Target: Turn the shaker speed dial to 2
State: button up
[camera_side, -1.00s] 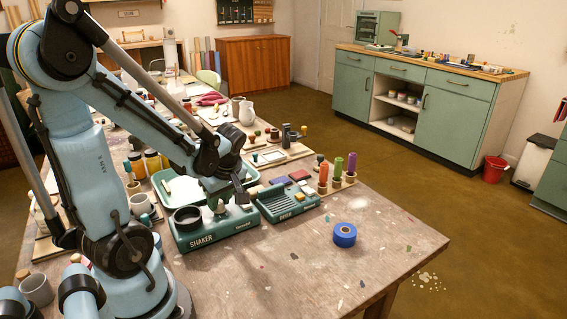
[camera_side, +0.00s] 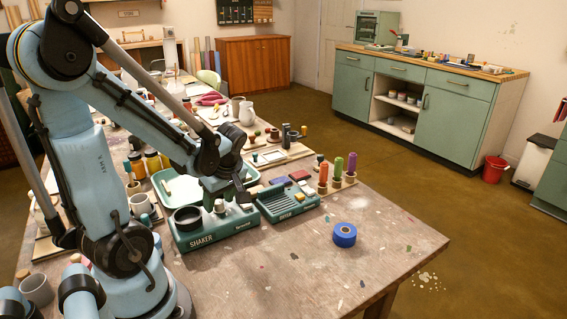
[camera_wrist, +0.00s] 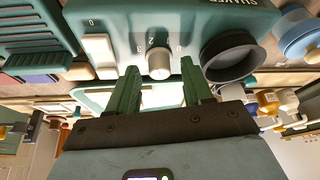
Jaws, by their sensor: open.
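The green shaker (camera_side: 205,238) stands on the near part of the table, with a dark round ring holder on its left. Its pale speed dial (camera_side: 219,206) rises from the top, and also shows in the wrist view (camera_wrist: 158,62) with small numerals, one a 2, beside it. The dial's pointer setting is too small to read. My gripper (camera_wrist: 159,68) is open, its two green fingers apart with the dial in line with the gap between their tips. I cannot tell whether they touch it. A white slab-like control (camera_wrist: 100,56) sits beside the dial on the shaker.
A second green device (camera_side: 288,203) stands just right of the shaker. A pale green tray (camera_side: 160,186) lies behind. A rack with coloured bottles (camera_side: 338,184) and a blue tape roll (camera_side: 344,235) are to the right. The table's front right is mostly clear.

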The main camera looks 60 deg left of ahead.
jog(key=s+v, duration=0.1)
jog(key=v, duration=1.1)
jog(key=shift+w, duration=0.45)
jog(key=shift+d, duration=0.1)
jog(key=w+d+f+m+t+h, duration=0.1)
jog(key=w+d+m+t+h, duration=0.1)
jog(key=d+m, duration=0.5)
jog(key=w+d+f+m+t+h, duration=0.1)
jog(key=w+d+m+t, duration=0.3)
jog(key=m, duration=0.9)
jog(key=d+t+h, duration=0.1)
jog(key=d+t, duration=0.1)
jog(key=d, duration=0.1)
jog(key=shift+w+d+f, duration=0.2)
jog(key=shift+d+f, duration=0.2)
